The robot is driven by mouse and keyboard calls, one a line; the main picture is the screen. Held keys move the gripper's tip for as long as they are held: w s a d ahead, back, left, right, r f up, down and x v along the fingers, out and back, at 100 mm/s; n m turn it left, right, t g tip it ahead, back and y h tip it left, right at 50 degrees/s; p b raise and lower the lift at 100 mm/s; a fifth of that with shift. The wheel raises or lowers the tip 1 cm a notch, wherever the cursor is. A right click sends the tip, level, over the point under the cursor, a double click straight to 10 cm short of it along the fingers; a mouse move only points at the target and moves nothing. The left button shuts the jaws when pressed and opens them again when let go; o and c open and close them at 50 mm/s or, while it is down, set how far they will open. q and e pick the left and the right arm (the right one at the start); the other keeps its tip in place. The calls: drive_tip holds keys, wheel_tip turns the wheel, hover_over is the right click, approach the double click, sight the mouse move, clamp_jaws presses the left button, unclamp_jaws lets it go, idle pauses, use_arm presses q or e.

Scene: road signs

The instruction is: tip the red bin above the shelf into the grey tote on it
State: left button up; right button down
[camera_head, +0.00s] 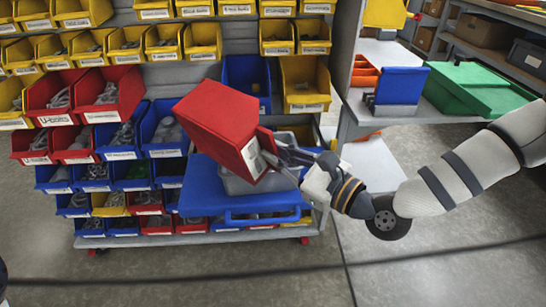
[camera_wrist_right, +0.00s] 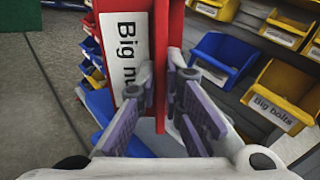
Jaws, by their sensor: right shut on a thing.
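The red bin (camera_head: 217,118) hangs steeply tilted above the blue shelf (camera_head: 202,198). My right gripper (camera_head: 270,156) is shut on the bin's wall at its labelled end. In the right wrist view the fingers (camera_wrist_right: 160,88) close on the red bin (camera_wrist_right: 177,22), beside a label starting "Big". The grey tote (camera_head: 236,185) stands on the blue shelf, below and partly behind the bin. The bin and gripper hide much of the tote, and I cannot see its contents or the bin's. My left gripper is not in view.
A rack of yellow, red and blue bins (camera_head: 110,95) stands close behind and left. A blue bin (camera_head: 247,76) and a yellow bin (camera_head: 305,82) sit just behind the held bin. At right, a bench holds a green box (camera_head: 475,88). The floor in front is clear.

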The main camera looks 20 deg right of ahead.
drive_tip(key=shift+w+d+f+m, duration=0.1)
drive_tip(key=shift+d+f+m, duration=0.1)
drive_tip(key=shift+f+m, duration=0.25)
drive_tip(key=shift+w+d+f+m, duration=0.1)
drive_tip(key=shift+d+f+m, duration=0.1)
drive_tip(key=shift+m, duration=0.45)
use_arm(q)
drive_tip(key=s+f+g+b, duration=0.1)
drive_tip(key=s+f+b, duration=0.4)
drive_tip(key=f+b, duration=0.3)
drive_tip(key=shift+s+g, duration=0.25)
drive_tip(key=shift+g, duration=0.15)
use_arm(e)
drive_tip(key=w+d+r+m, duration=0.2)
drive_tip(key=d+m, duration=0.3)
drive_tip(key=m, duration=0.4)
drive_tip(key=shift+w, duration=0.45)
drive_tip(key=shift+d, duration=0.1)
use_arm(q)
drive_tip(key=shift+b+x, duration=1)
drive_tip(key=shift+b, duration=0.1)
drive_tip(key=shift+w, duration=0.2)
